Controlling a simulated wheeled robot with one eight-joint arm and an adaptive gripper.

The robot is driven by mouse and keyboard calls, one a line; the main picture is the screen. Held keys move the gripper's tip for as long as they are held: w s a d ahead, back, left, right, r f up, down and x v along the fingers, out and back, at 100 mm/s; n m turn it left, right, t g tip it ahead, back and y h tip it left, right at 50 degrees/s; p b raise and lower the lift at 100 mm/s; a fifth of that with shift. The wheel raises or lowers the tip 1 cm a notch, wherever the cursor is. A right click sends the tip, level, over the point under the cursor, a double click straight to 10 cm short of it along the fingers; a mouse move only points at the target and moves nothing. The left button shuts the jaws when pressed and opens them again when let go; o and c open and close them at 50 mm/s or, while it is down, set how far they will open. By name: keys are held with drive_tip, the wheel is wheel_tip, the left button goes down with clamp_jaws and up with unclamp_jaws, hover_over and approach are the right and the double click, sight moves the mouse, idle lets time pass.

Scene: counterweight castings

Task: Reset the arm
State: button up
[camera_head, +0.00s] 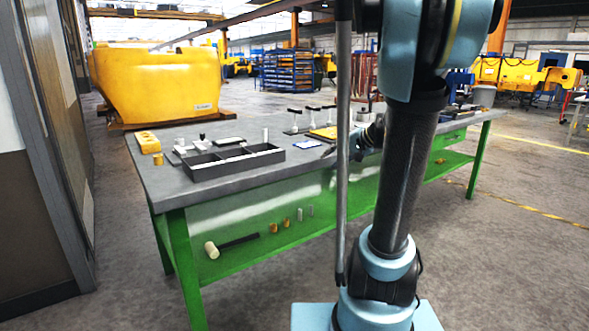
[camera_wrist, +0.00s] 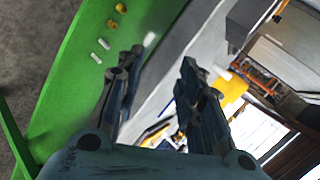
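My gripper (camera_wrist: 160,66) shows in the wrist view with its two dark fingers apart and nothing between them. In the head view my blue and black arm rises at the right of centre. Its wrist end shows low by the front edge of the workbench (camera_head: 164,184), partly hidden behind a grey upright pole and my arm. The fingertips are hard to make out there. In the wrist view the green lower shelf (camera_wrist: 75,95) lies left of the fingers and the grey bench top right of them.
A dark divided tray (camera_head: 228,174) and a yellow block (camera_head: 148,142) stand on the bench's left part. Several clamp-like pieces stand farther back. A big yellow casting (camera_head: 157,84) stands behind. Floor at right is clear.

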drive_tip(key=s+d+f+n+g+h, duration=0.1)
drive_tip(key=s+f+h, duration=0.1)
drive_tip(key=s+f, duration=0.3)
drive_tip(key=s+d+f+n+g+h, duration=0.2)
drive_tip(key=s+f, duration=0.3)
drive_tip(key=s, duration=0.7)
drive_tip(key=s+d+f+n+g+h, duration=0.1)
drive_tip(key=s+f+h, duration=0.3)
drive_tip(key=s, duration=0.5)
wheel_tip(320, 180, down, 2)
drive_tip(key=shift+s+d+n+g, duration=0.3)
drive_tip(key=shift+d+n, duration=0.3)
